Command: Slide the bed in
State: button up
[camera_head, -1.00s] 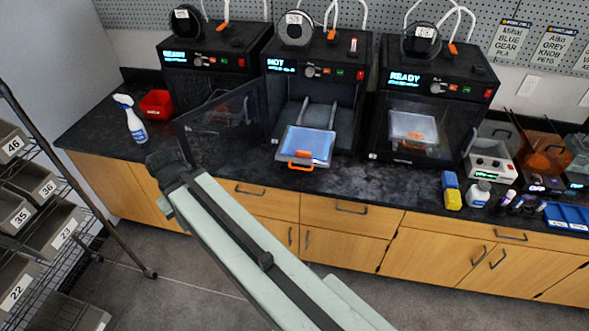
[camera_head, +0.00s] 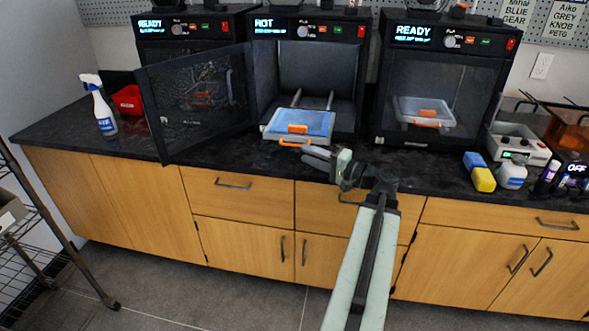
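The print bed (camera_head: 300,123) is a flat plate with a blue top, a pale rim and orange handle parts at its front. It sticks out of the open middle printer (camera_head: 345,70), whose screen reads "NOT" or "HOT" with small unreadable text. Two rails show behind the bed inside the chamber. The printer's dark door (camera_head: 198,103) stands swung open to the left. My gripper (camera_head: 318,157) is just in front of and below the bed's front edge, near the orange handle (camera_head: 295,143). Its fingers point left; I cannot tell whether they touch the handle or are parted.
Closed printers reading READY stand left (camera_head: 160,50) and right (camera_head: 440,75). A spray bottle (camera_head: 103,108) and red bin (camera_head: 127,99) are at the counter's left. A sponge (camera_head: 480,172), a small bottle (camera_head: 512,174) and a control box (camera_head: 518,148) are at the right.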

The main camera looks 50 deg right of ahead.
aim_at(293, 145)
jog(key=shift+t, duration=0.3)
jog(key=x, duration=0.4)
jog(key=d+p+x, duration=0.1)
jog(key=x, duration=0.1)
jog(key=shift+w+a+r, duration=0.1)
jog(key=shift+w+r, duration=0.1)
jog(key=shift+w, duration=0.25)
jog(key=shift+c, duration=0.3)
grip_shut()
dwell(0.6)
